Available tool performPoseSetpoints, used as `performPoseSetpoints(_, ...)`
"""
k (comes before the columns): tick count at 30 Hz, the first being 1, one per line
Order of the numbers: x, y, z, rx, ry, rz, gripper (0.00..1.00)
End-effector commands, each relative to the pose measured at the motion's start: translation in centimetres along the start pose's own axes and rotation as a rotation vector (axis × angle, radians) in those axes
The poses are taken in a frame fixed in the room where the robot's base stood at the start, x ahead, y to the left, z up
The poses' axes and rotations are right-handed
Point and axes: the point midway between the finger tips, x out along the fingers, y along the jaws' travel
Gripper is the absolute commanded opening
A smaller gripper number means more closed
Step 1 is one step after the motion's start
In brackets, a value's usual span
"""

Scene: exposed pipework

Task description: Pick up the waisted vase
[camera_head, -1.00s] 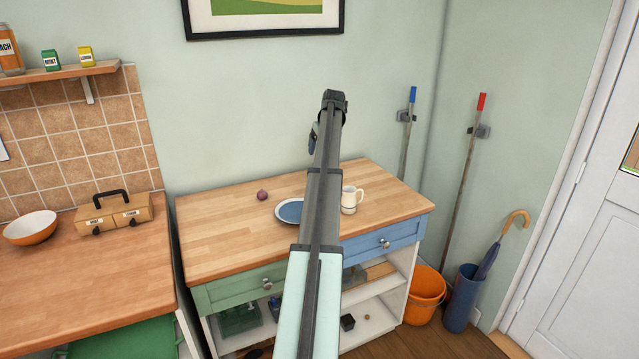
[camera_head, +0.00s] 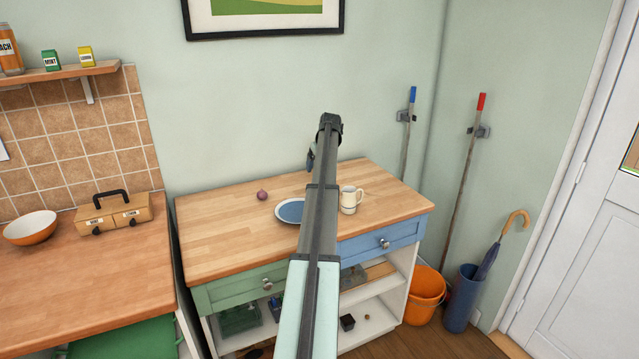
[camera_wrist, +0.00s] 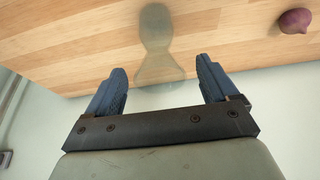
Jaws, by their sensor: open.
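The waisted vase (camera_wrist: 156,42) shows in the wrist view as a see-through, brownish-grey shape with a narrow middle. It is on the wooden tabletop (camera_wrist: 75,50). My gripper (camera_wrist: 161,70) is open, its two blue-grey fingers apart and nothing held between them. In the picture the vase lies between and beyond the fingertips; I cannot tell the exact distance. In the head view I cannot make out the vase, and my arm covers part of the table. Only a small dark part of my gripper shows there, beside the arm's end.
A purple onion (camera_head: 262,194) is on the tabletop; it also shows in the wrist view (camera_wrist: 294,21). A blue plate with a pale rim (camera_head: 278,211) is partly behind my arm. A cream mug (camera_head: 349,201) stands right of it. The tabletop's left part is clear.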

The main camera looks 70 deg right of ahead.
Motion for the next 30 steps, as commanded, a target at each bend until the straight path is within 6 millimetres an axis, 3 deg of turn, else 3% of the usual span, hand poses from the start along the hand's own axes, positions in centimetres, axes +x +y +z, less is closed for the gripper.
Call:
performPoseSetpoints(9,4.0,0.1,-0.1,0.0,-0.001,0.0,0.87)
performPoseSetpoints(17,4.2,0.1,-0.1,0.0,0.0,0.0,0.87)
performPoseSetpoints(30,4.2,0.1,-0.1,0.0,0.0,0.0,0.45)
